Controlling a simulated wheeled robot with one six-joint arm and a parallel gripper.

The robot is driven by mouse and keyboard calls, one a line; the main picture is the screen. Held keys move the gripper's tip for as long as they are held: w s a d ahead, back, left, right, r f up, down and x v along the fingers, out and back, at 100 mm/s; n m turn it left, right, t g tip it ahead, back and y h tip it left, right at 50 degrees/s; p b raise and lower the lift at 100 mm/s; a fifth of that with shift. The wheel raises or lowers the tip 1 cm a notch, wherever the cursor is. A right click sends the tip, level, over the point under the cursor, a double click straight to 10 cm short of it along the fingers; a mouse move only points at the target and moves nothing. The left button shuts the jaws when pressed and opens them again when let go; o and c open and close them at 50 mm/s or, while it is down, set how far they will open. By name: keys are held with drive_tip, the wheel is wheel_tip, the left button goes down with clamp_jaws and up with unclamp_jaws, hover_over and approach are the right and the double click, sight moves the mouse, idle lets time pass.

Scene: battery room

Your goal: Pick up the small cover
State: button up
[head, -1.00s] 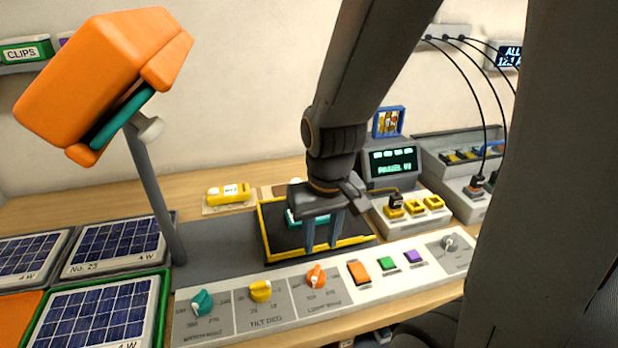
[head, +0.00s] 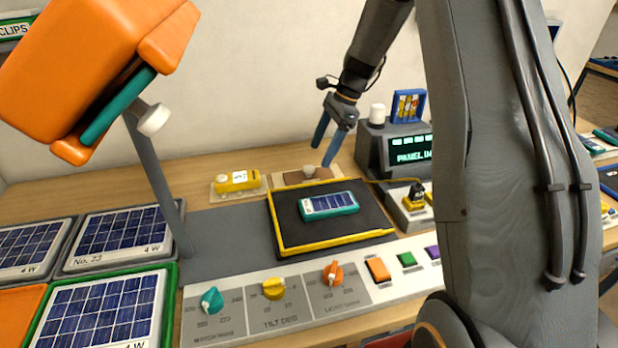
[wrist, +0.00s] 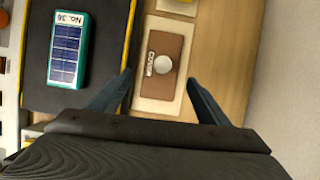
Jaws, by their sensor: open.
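The small cover (head: 298,178) is a flat brown plate with a round pale knob, lying on a cream base behind the black tray. In the wrist view the cover (wrist: 169,44) shows its "COVER" label and its knob between and just beyond my fingertips. My gripper (head: 327,144) is open and empty, above and slightly right of the cover in the head view. In the wrist view the open gripper (wrist: 158,82) has one finger on each side of the knob's line. Nothing is held, and the fingers look apart from the cover.
A teal-edged solar panel (head: 329,204) lies in the yellow-rimmed black tray (head: 285,240) in front. A yellow device (head: 237,181) sits left of the cover. The "PANEL" display unit (head: 407,155) stands close on the right. An orange lamp (head: 80,65) overhangs the left side.

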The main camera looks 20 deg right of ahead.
sight(313, 167)
drive_tip(key=shift+w+f, duration=0.2)
drive_tip(key=shift+f, duration=0.05)
drive_tip(key=shift+p+x, duration=1.65)
drive_tip(key=shift+x, duration=1.95)
drive_tip(key=shift+a, duration=0.1)
